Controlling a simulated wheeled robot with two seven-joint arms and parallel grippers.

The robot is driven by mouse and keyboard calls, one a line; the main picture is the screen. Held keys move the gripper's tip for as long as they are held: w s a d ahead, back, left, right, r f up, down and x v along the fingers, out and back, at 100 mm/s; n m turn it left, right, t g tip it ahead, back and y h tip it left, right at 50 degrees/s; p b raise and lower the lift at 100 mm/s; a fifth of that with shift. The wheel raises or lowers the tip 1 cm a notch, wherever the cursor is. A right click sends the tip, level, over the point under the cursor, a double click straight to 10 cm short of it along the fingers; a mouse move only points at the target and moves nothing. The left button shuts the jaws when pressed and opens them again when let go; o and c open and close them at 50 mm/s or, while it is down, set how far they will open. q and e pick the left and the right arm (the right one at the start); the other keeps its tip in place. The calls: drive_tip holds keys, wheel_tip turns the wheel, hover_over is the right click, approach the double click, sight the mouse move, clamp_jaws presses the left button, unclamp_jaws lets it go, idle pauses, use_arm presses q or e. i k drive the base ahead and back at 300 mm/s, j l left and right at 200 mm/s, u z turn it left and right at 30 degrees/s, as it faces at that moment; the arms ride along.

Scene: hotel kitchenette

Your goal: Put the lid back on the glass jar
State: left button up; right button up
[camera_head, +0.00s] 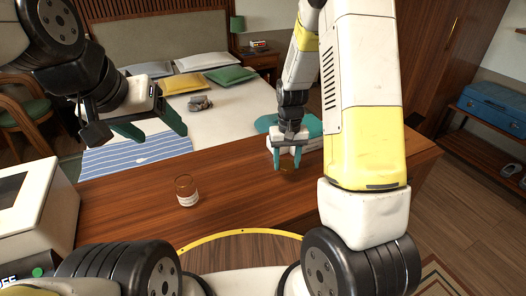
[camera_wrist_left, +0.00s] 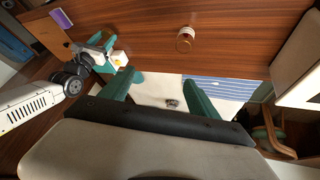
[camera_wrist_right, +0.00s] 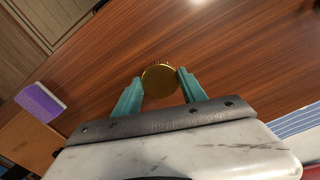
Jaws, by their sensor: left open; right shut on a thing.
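The glass jar (camera_head: 187,192), with a white label and amber look, stands upright and open on the wooden counter. It also shows in the left wrist view (camera_wrist_left: 185,40). My right gripper (camera_head: 288,165) points down over the counter, to the right of the jar. In the right wrist view, my right gripper (camera_wrist_right: 160,80) is shut on the round golden lid (camera_wrist_right: 160,79), held between its teal fingertips. My left gripper (camera_head: 165,136) is open and empty, raised beyond the jar toward the bed. Its spread fingers show in the left wrist view (camera_wrist_left: 160,79).
The wooden counter (camera_head: 240,190) is clear between the jar and my right gripper. A white appliance (camera_head: 25,210) stands at the left. A purple block (camera_wrist_right: 40,102) lies near the counter's end. A bed (camera_head: 225,115) is behind the counter.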

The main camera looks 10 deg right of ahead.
sight(185, 185)
drive_tip(key=k, duration=0.55)
drive_tip(key=k+u, duration=0.2)
drive_tip(key=i+u, duration=0.1)
drive_tip(key=u, duration=0.9)
drive_tip(key=k+l, duration=0.1)
drive_tip(key=l, duration=0.55)
drive_tip(key=k+l, duration=0.1)
drive_tip(key=l, duration=0.55)
